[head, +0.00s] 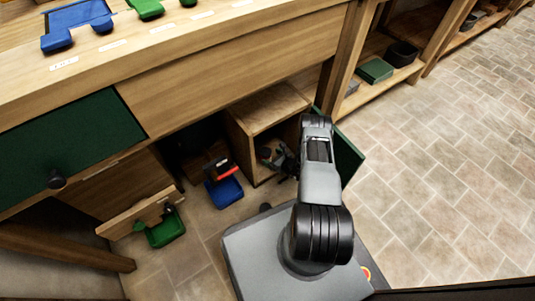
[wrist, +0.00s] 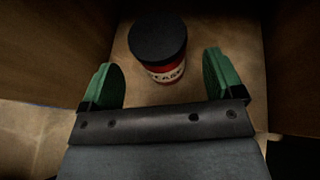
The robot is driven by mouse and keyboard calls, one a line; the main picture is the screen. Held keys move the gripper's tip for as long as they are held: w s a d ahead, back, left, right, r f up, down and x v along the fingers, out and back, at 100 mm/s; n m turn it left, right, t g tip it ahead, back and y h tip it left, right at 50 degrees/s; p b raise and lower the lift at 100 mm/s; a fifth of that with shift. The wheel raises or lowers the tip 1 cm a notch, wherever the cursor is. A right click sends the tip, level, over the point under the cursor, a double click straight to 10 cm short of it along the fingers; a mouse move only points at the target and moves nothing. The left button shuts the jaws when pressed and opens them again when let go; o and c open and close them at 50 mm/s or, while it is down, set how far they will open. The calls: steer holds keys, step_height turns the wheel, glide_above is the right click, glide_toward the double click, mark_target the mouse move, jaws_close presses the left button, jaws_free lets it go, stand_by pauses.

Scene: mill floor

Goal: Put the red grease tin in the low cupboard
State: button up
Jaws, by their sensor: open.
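The red grease tin (wrist: 165,68), with a black lid and a pale lettered label, stands upright on the wooden floor of the low cupboard (wrist: 222,28) in the wrist view. My gripper (wrist: 160,78) is open, with its green fingers on either side of the tin's near part and a visible gap to each side. In the head view the low cupboard (head: 268,104) is an open-fronted wooden box under the bench, its green door (head: 350,157) swung open to the right. My gripper (head: 275,157) reaches into its opening. I cannot make out the tin in the head view.
A blue bin (head: 223,191) with a red and black item by it and a green bin (head: 164,230) sit on the floor left of the cupboard. The bench (head: 230,65) overhangs the cupboard. Open tiled floor (head: 440,190) lies to the right.

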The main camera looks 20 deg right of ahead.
steer(key=p+v, duration=0.2)
steer(key=v, duration=0.5)
steer(key=shift+s, duration=0.2)
stand_by(0.4)
